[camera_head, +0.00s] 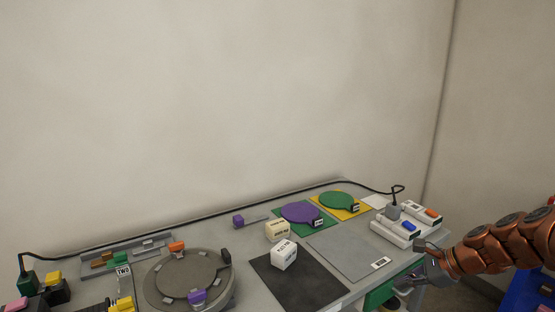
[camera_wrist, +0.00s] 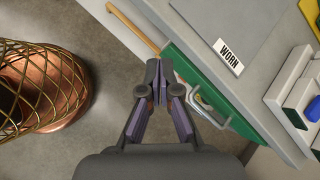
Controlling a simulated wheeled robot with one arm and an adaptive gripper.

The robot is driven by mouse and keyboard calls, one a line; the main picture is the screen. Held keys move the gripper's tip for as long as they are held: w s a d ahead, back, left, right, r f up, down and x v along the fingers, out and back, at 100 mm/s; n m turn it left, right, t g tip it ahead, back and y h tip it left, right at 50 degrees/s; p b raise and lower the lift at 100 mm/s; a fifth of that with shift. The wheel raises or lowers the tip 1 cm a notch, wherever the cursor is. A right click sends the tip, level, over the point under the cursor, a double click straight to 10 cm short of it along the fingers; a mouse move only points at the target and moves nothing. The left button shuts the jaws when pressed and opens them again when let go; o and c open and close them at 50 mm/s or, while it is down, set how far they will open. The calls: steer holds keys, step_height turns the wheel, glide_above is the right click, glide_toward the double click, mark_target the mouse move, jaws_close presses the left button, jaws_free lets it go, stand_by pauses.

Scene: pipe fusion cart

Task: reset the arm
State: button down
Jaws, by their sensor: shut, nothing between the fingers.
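My arm comes in from the right edge in the head view, copper coloured, with my gripper (camera_head: 430,262) just off the right front edge of the grey bench (camera_head: 330,203). In the wrist view my gripper (camera_wrist: 158,84) points down past the bench edge, its dark fingers together and empty. Below its tips the green side (camera_wrist: 205,83) of the bench and a metal handle (camera_wrist: 212,112) show. The fingers seem apart from these, but the exact gap cannot be told.
A white block with blue and orange switches (camera_head: 410,222) stands at the bench's right end. A copper mesh basket (camera_wrist: 70,90) stands left in the wrist view.

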steer(key=s+a+r+n+g+h+p, duration=0.1)
steer(key=s+a+r+n+g, duration=0.1)
steer(key=s+a+n, duration=0.5)
steer(key=s+a+r+n+g, duration=0.2)
steer(key=s+a+n, duration=0.25)
steer(key=a, duration=0.55)
steer(key=s+n+g+h+p, duration=0.1)
steer(key=s+n+g+h, duration=0.2)
steer(key=s+n, duration=0.6)
steer(key=s+h, duration=0.2)
steer(key=s, duration=0.9)
steer(key=shift+s+a+r+h+p, duration=0.2)
steer(key=shift+s+a+h+p, duration=0.1)
steer(key=shift+a+p, duration=0.1)
steer(key=shift+n, duration=0.25)
